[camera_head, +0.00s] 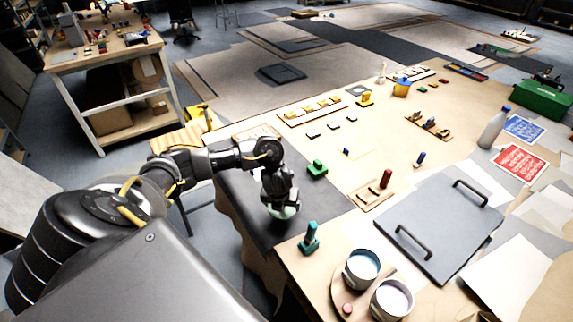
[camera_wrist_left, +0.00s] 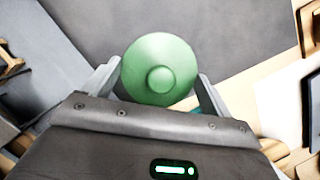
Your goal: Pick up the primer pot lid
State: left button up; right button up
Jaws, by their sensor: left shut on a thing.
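A round green lid with a central knob, which I take to be the primer pot lid (camera_wrist_left: 160,58), sits between the two fingers of my left gripper (camera_wrist_left: 158,78). The gripper is shut on it. In the head view the lid (camera_head: 285,212) shows below my left gripper (camera_head: 281,203), over the dark grey mat (camera_head: 245,195) near the table's left edge. I cannot tell whether the lid touches the mat. Two open pots, one with pale blue contents (camera_head: 362,266) and one with whitish contents (camera_head: 392,299), stand at the front. My right gripper is not in view.
A teal-handled tool (camera_head: 309,240) stands between the lid and the pots. A grey panel with two black handles (camera_head: 432,222) covers the right front. A grey bottle (camera_head: 493,128) stands beyond it.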

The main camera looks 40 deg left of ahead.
pick_arm(q)
jog(key=s+a+r, duration=0.2)
jog(key=s+r, duration=0.5)
jog(key=s, duration=0.5)
jog(key=shift+a+r, duration=0.15)
jog(key=shift+r, duration=0.15)
jog(key=shift+w, duration=0.1)
